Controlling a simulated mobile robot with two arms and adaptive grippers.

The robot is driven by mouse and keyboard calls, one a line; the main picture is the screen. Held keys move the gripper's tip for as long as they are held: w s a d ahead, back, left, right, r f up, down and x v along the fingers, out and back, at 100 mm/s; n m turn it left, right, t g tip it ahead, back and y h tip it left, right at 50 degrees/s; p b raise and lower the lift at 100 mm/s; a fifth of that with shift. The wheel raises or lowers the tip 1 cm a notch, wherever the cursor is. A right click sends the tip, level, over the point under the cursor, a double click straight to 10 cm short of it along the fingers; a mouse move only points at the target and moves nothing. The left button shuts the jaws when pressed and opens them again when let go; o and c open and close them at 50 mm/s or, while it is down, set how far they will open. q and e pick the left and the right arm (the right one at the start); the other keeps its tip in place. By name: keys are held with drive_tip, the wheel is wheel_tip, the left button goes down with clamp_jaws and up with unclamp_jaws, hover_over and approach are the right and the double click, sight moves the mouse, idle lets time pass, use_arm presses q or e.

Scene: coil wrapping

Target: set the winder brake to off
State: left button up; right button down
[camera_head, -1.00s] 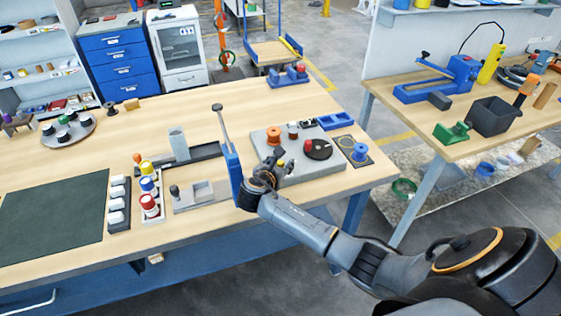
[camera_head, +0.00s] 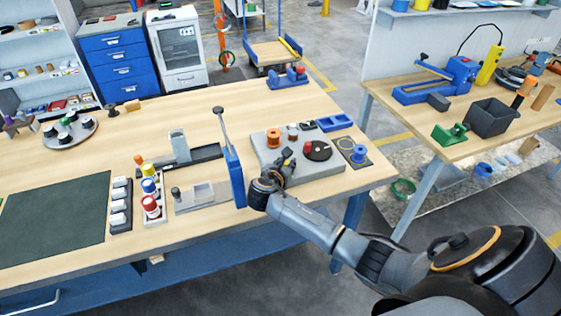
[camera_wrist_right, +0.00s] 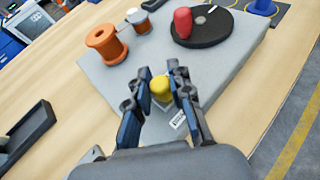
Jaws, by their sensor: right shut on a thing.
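The winder (camera_head: 330,180) is a grey slab near the right end of the table, carrying an orange spool (camera_head: 273,138) and a black disc (camera_head: 318,151) with a red knob (camera_wrist_right: 183,23). A yellow knob (camera_wrist_right: 160,88) stands near the slab's front edge in the right wrist view; I cannot read any off marking there. My right gripper (camera_head: 289,156) reaches over the slab's front-left part. In the right wrist view its fingers (camera_wrist_right: 161,92) are closed around the yellow knob, hiding its lower part. My left gripper is not in view.
A blue upright post (camera_head: 235,178) with a long grey lever stands just left of my right arm. A blue spool (camera_head: 359,154) on a dark pad sits right of the winder, and a blue tray (camera_head: 335,122) behind it. The table's front-right edge is clear.

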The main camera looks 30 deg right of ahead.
drive_tip(key=shift+s+d+r, duration=0.2)
drive_tip(key=shift+d, duration=0.55)
drive_tip(key=shift+d+f, duration=0.1)
drive_tip(key=shift+f, duration=0.05)
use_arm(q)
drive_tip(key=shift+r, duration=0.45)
use_arm(e)
drive_tip(key=c, duration=1.5)
unclamp_jaws()
drive_tip(key=o, duration=0.3)
drive_tip(key=shift+o, duration=0.2)
drive_tip(key=shift+d, duration=0.1)
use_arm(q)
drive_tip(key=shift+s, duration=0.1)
use_arm(e)
drive_tip(key=shift+s+a, duration=0.2)
drive_tip(key=shift+a, duration=0.25)
drive_tip(key=v, duration=1.1)
drive_tip(key=shift+r, duration=0.3)
